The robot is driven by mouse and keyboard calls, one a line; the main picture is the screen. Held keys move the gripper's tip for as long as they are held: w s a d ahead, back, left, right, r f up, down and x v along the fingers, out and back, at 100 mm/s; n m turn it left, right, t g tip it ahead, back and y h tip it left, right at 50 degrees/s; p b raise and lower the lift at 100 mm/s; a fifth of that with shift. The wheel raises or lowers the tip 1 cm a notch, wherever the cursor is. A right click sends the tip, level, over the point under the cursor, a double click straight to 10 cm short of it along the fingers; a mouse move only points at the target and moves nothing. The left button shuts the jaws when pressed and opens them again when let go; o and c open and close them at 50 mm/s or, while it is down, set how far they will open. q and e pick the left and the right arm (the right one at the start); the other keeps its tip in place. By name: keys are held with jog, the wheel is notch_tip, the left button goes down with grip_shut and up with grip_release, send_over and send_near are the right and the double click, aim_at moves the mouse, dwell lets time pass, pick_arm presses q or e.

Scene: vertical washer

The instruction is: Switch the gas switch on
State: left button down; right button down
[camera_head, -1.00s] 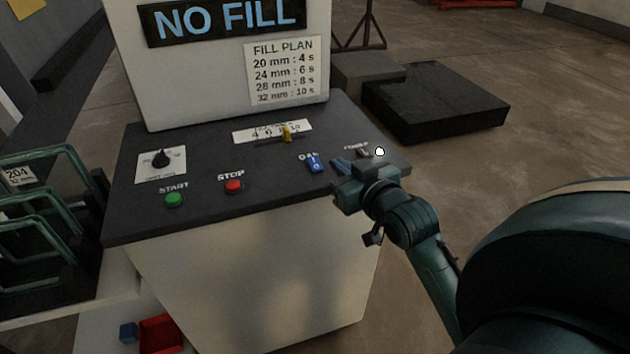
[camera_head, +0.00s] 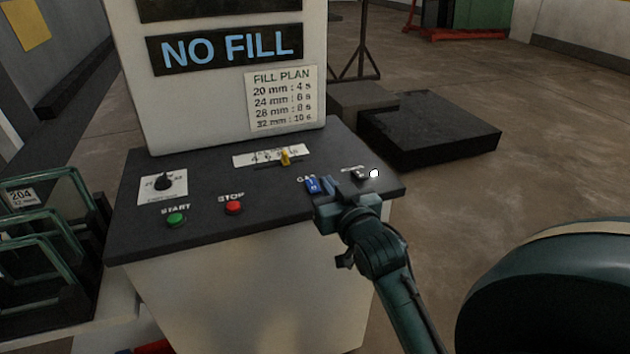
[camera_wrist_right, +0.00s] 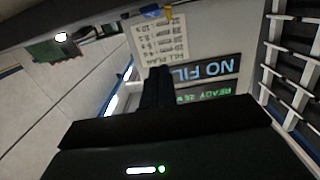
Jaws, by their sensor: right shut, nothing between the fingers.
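The blue gas switch (camera_head: 312,186) sits on the dark sloped top of the control panel (camera_head: 270,200), under a partly covered "GAS" label. I cannot tell which position it is in. My right gripper (camera_head: 328,184) is shut and empty, just right of the gas switch in the head view. Its fingers are very close to the switch; I cannot tell whether they touch it. My left gripper is not in view.
Near the gas switch are a dark switch (camera_head: 358,174), a white round spot (camera_head: 374,173) and a yellow slider (camera_head: 285,157). A green START button (camera_head: 176,220), red STOP button (camera_head: 233,208) and black dial (camera_head: 163,181) lie left. The display (camera_head: 228,48) reads "NO FILL".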

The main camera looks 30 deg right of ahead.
send_over(315, 189)
jog(key=shift+s+a+f+p, duration=0.15)
jog(key=shift+s+p, duration=0.2)
jog(key=shift+s, duration=0.05)
jog(key=f, duration=0.2)
jog(key=shift+w+f, duration=0.2)
jog(key=shift+f, duration=0.2)
jog(key=shift+w+f, duration=0.1)
jog(key=shift+f, duration=0.6)
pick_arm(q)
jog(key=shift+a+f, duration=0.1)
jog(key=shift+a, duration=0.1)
